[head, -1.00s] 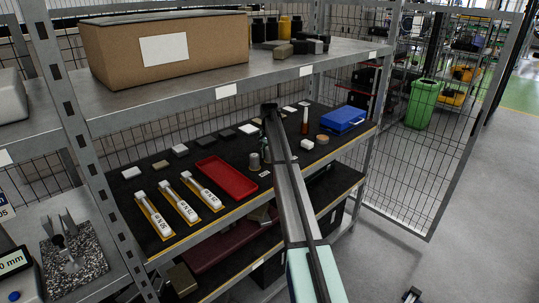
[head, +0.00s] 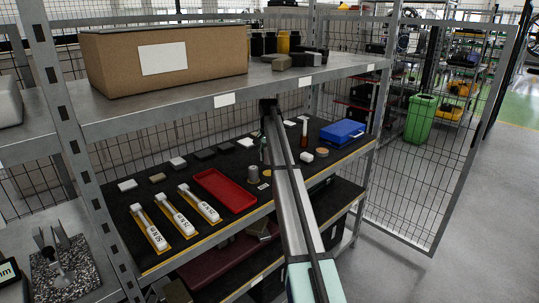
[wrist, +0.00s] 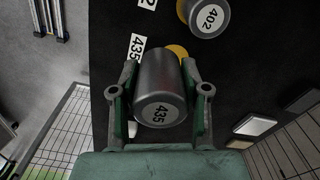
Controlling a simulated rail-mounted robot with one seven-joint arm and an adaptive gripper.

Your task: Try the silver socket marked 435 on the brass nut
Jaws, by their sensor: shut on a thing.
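The silver socket marked 435 (wrist: 150,82) is between the two fingers of my gripper (wrist: 159,72) in the wrist view, with its labelled end toward the camera. My gripper is shut on it. A floor label reading 435 (wrist: 135,48) and a yellow disc (wrist: 180,51) show on the dark shelf mat beyond the socket. In the head view my gripper (head: 264,150) is mostly hidden behind my own arm, and the held socket cannot be made out. I cannot identify the brass nut in either view.
A second silver socket marked 402 (wrist: 207,16) stands close by on the mat; a grey socket (head: 253,174) shows in the head view. A red tray (head: 225,190), several white-handled tools (head: 176,218) and a blue case (head: 343,132) share the shelf. An upper shelf (head: 205,108) overhangs it.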

